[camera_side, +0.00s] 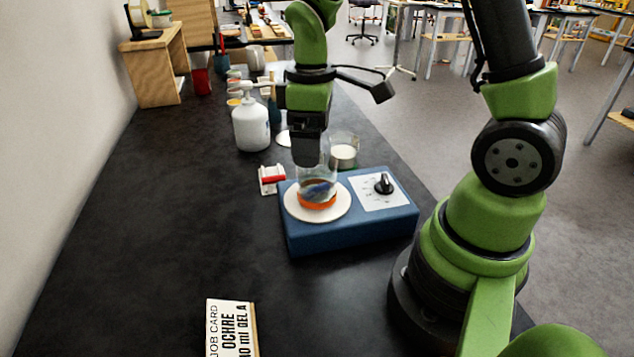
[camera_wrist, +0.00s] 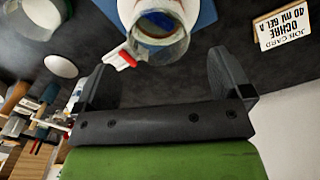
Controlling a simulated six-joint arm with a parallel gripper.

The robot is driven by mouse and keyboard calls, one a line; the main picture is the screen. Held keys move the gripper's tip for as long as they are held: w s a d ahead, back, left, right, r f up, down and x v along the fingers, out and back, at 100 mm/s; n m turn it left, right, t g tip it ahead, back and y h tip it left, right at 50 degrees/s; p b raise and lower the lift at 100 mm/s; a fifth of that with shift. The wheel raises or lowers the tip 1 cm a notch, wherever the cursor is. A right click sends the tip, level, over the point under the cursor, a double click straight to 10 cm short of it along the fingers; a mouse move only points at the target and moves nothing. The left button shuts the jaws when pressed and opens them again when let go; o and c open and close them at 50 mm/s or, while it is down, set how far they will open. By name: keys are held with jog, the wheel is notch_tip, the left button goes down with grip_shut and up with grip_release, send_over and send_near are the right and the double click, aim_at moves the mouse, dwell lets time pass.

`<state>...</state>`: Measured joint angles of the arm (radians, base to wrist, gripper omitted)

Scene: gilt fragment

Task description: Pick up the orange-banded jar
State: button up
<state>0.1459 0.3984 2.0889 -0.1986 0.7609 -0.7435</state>
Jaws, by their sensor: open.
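The orange-banded jar (camera_side: 319,198) is a clear glass jar with an orange band low down and dark bluish contents. It stands upright on the round white plate (camera_side: 337,211) of a blue hotplate-like device (camera_side: 345,235). My gripper (camera_side: 308,162) points down at the jar's top in the side view and overlaps its upper part. In the wrist view my gripper (camera_wrist: 163,80) has its two fingers wide apart with nothing between them.
A glass beaker with pale contents (camera_side: 344,152) stands close behind the device. A white pump bottle (camera_side: 251,128) and a small red and white object (camera_side: 271,179) are to the left. A job card (camera_side: 231,328) reading OCHRE lies in front. The left of the black bench is clear.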

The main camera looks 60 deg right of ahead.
aim_at(317, 178)
notch_tip(317, 178, down, 3)
jog(key=shift+s+f, duration=0.1)
jog(key=shift+f, duration=0.05)
jog(key=f, duration=0.4)
jog(key=shift+s+d, duration=0.15)
jog(key=shift+s, duration=0.15)
jog(key=shift+f, duration=0.65)
jog(key=c, duration=1.1)
jog(key=shift+r, duration=0.1)
jog(key=shift+w+a+r+m, duration=0.3)
jog(key=shift+a+r+m, duration=0.45)
jog(key=shift+r, duration=0.9)
jog(key=shift+w+a+r+m, duration=0.35)
jog(key=shift+a+r+m, duration=0.4)
jog(key=shift+r, duration=0.85)
jog(key=shift+w+a+r+m, duration=0.3)
jog(key=shift+a+r+m, duration=0.4)
jog(key=shift+r, duration=0.95)
